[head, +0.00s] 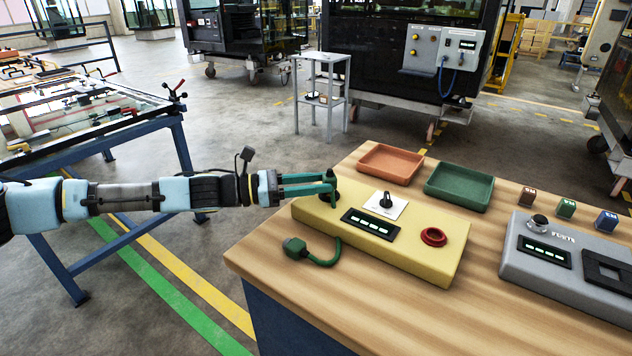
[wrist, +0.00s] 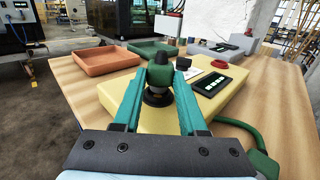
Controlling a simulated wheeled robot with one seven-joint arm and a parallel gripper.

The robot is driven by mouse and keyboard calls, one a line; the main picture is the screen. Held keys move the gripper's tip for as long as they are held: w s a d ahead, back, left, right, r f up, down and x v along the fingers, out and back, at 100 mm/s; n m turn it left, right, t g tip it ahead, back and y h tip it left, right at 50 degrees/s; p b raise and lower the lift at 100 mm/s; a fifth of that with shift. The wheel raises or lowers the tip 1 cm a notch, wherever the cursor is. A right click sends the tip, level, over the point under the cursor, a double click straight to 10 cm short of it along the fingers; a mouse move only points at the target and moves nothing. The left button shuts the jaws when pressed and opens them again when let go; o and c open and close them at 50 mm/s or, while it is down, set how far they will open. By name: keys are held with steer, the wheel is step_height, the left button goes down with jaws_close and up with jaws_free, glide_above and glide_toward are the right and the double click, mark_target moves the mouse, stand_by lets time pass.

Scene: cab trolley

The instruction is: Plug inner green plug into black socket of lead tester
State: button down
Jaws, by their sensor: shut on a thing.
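The yellow lead tester (head: 408,255) lies on the wooden table, with a display, a dark knob on a white plate and a red socket (head: 433,237). My gripper (head: 331,182) is at the tester's far left corner, its green fingers shut on a green plug (wrist: 160,73). The black socket (wrist: 158,96) shows as a dark ring directly below that plug; it also shows in the head view (head: 329,196). I cannot tell whether the plug is seated in it or just above. Another green plug (head: 294,247) lies on the table by the tester's front edge, with a green cable curving to the tester.
An orange tray (head: 390,163) and a green tray (head: 459,187) stand behind the tester. A grey device (head: 565,262) is on the right, with small brown, green and blue blocks (head: 566,208) behind it. The table's front left corner is bare.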

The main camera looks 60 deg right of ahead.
steer(key=shift+f, duration=0.6)
steer(key=shift+c, duration=1.9)
jaws_free()
steer(key=b+v, duration=0.3)
steer(key=v, duration=0.7)
steer(key=shift+w+a, duration=0.25)
steer(key=shift+a, duration=0.05)
steer(key=shift+r, duration=0.1)
